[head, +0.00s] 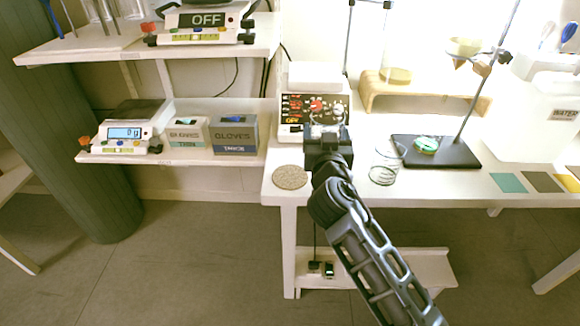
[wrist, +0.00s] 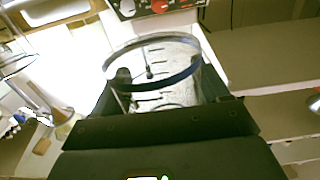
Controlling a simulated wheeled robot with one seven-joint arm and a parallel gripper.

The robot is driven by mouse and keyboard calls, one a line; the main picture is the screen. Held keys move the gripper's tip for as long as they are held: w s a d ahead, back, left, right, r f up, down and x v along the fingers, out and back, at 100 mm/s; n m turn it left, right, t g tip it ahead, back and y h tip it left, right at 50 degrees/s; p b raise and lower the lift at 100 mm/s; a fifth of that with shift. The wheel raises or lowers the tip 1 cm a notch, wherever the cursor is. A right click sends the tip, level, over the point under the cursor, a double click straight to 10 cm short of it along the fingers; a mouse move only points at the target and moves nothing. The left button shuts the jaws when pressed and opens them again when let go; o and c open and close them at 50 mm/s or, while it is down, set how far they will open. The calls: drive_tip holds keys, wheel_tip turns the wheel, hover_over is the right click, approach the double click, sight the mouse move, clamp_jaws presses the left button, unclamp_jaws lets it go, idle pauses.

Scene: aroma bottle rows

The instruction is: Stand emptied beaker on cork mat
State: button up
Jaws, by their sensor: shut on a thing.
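The clear glass beaker (wrist: 158,78) with a dark blue rim and graduation marks sits between my gripper's fingers in the wrist view. It looks empty. My gripper (head: 328,132) is shut on it, in front of the hotplate's control panel in the head view, where the beaker is mostly hidden and hard to make out. The round, speckled cork mat (head: 291,177) lies bare on the front left corner of the white bench (head: 455,180). My gripper is up and to the right of the mat in the head view.
The hotplate unit (head: 298,104) stands behind my gripper. Another clear glass vessel (head: 382,174) is just right of my arm. The dark stand base (head: 460,155) with a green dish (head: 426,145) lies beyond it. Shelves with scales and glove boxes (head: 235,134) are at left.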

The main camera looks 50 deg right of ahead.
drive_tip(key=w+a+f, duration=0.1)
drive_tip(key=w, duration=0.1)
drive_tip(key=w+a+f, duration=0.1)
drive_tip(key=w+f, duration=0.1)
drive_tip(key=w, duration=0.1)
drive_tip(key=w+a+f, duration=0.1)
drive_tip(key=w, duration=0.1)
drive_tip(key=shift+w+a+f+b, duration=0.15)
drive_tip(key=shift+a+f+b, duration=0.15)
drive_tip(key=shift+f, duration=2.15)
drive_tip(key=shift+f+b, duration=0.15)
drive_tip(key=shift+b, duration=0.25)
drive_tip(key=o, duration=1.1)
drive_tip(key=shift+o, duration=0.2)
